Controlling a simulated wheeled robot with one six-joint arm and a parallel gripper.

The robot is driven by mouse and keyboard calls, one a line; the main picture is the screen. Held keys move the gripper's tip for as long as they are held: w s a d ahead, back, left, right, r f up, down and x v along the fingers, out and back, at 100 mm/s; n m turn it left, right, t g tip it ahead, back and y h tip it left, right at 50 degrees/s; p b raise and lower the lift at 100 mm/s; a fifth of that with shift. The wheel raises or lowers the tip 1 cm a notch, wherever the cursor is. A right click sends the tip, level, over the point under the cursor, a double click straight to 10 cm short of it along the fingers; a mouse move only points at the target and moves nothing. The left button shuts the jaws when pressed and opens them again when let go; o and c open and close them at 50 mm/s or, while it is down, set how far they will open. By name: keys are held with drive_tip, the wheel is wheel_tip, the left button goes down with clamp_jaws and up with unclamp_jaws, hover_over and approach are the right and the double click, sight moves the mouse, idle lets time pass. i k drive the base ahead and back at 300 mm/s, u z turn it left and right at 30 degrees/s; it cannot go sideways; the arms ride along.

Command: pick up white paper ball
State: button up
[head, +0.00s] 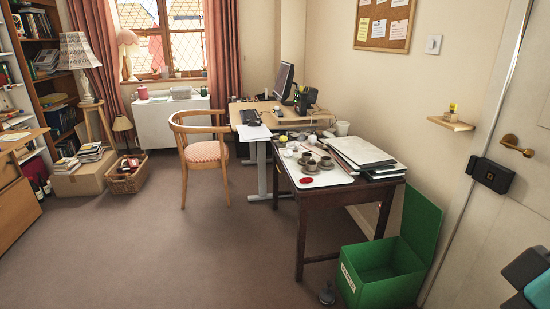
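A small pale round lump (287,153) lies at the left back part of the dark wooden table (345,193), on a white sheet or tray (325,177). It looks like the white paper ball, but it is too small to be sure. Other small white things lie close to it. A yellow-green ball (284,139) is just behind it. Grey-brown cups (327,162) stand to its right. A dark and teal piece, probably of my arm, shows at the lower right edge. My gripper's fingers are not in view.
A red round thing (306,180) lies near the table's front. An open green box (382,276) stands on the floor at right. A wooden chair (203,150) stands left of the desk. The carpet (170,240) in front is clear.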

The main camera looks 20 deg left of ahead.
sight(289, 154)
drive_tip(key=u, duration=1.1)
drive_tip(key=i, duration=3.7)
drive_tip(key=z, duration=0.45)
